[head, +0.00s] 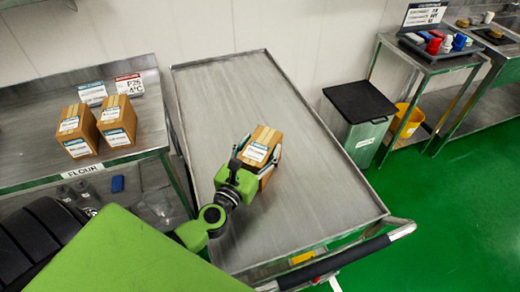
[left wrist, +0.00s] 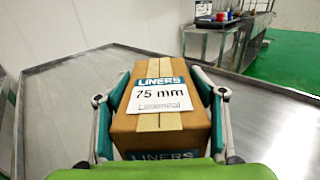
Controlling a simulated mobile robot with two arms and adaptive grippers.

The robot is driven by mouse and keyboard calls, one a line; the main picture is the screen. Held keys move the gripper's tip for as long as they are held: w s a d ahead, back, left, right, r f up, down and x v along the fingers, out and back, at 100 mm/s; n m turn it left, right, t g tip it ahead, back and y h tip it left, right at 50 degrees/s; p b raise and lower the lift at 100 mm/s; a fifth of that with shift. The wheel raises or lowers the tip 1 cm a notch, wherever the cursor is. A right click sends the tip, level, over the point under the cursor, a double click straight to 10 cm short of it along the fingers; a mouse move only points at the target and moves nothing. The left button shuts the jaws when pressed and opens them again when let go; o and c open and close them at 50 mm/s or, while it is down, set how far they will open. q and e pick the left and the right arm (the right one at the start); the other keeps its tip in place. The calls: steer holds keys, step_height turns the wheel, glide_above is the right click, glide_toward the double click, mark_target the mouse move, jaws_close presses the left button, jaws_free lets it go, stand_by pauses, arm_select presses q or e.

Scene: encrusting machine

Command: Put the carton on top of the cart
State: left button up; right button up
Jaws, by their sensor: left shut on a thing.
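A brown carton (head: 265,142) with a white and teal label is over the middle of the metal cart top (head: 225,85). In the left wrist view the carton (left wrist: 190,125) reads "LINERS 75 mm". My left gripper (head: 258,160) is shut on the carton, with one finger on each side of it. The carton is upright and close to the cart's surface (left wrist: 65,110); I cannot tell whether its base touches. My right gripper is not in view.
Two more cartons (head: 77,131) (head: 117,121) stand on the flour shelf table (head: 40,175) at left. A lidded bin (head: 362,115) and a yellow bucket (head: 408,120) stand right of the cart. The cart's handle (head: 345,257) is at its near end. The rest of the cart top is clear.

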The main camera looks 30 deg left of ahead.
arm_select(q)
steer(key=shift+r, duration=0.15)
steer(key=o, duration=1.7)
steer(key=shift+f, duration=0.25)
steer(key=shift+c, duration=0.2)
steer(key=o, duration=0.4)
steer(key=shift+r, duration=0.1)
